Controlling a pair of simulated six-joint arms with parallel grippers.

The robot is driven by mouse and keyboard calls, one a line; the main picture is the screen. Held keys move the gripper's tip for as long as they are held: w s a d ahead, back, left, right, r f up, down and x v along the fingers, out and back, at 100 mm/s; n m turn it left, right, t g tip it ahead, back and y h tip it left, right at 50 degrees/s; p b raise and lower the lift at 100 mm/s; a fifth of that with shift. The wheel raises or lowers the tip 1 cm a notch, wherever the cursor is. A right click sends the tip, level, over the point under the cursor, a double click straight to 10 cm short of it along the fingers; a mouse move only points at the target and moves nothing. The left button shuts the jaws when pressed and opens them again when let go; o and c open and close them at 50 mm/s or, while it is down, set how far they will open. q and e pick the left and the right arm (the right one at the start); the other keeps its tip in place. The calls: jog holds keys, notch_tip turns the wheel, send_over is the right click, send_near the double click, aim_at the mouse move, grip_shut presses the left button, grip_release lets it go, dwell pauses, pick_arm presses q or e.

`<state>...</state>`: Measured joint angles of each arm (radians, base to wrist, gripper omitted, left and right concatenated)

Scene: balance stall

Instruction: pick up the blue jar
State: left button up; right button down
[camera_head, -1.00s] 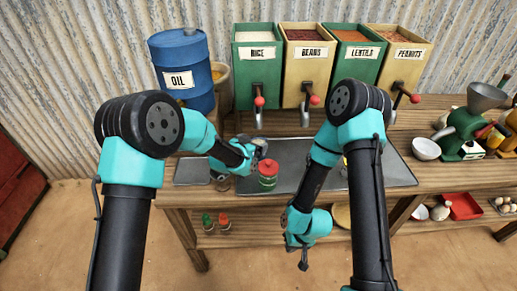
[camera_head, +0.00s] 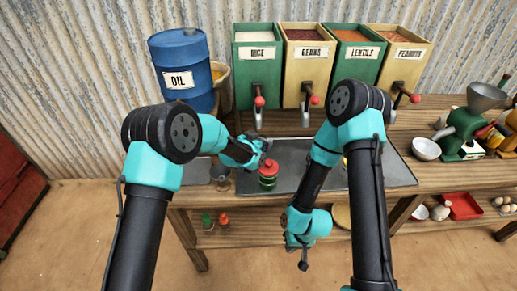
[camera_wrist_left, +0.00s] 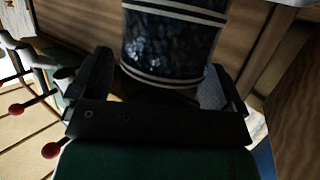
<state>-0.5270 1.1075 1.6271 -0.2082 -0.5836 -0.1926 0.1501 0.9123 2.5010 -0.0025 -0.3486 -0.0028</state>
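The blue jar (camera_wrist_left: 170,45), dark and speckled with pale bands, shows large in the left wrist view. It stands between the two spread fingers of my left gripper (camera_wrist_left: 160,88), with a gap at the left finger; contact at the right finger is unclear. In the head view my left gripper (camera_head: 262,150) is over the back left of the counter tray, and I cannot make out the blue jar there. My right gripper (camera_head: 303,264) hangs low in front of the table; its fingers are too small to read.
A red-lidded green jar (camera_head: 268,176) stands close in front of my left gripper, and a clear glass (camera_head: 221,178) to its left. Dispensers with red-knobbed levers (camera_head: 259,102) line the back, beside an oil drum (camera_head: 184,75). The grey tray (camera_head: 398,174) is bare at right.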

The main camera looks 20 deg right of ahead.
pick_arm(q)
jog(key=c, duration=1.2)
jog(key=shift+o, duration=0.2)
jog(key=shift+r, duration=0.15)
jog(key=shift+r, duration=0.6)
jog(key=s+a, duration=0.5)
jog(key=a, duration=0.1)
notch_tip(320, 180, up, 14)
jog(key=shift+s+d+f, duration=0.15)
jog(key=shift+s+f, duration=0.05)
jog(key=shift+s, duration=0.05)
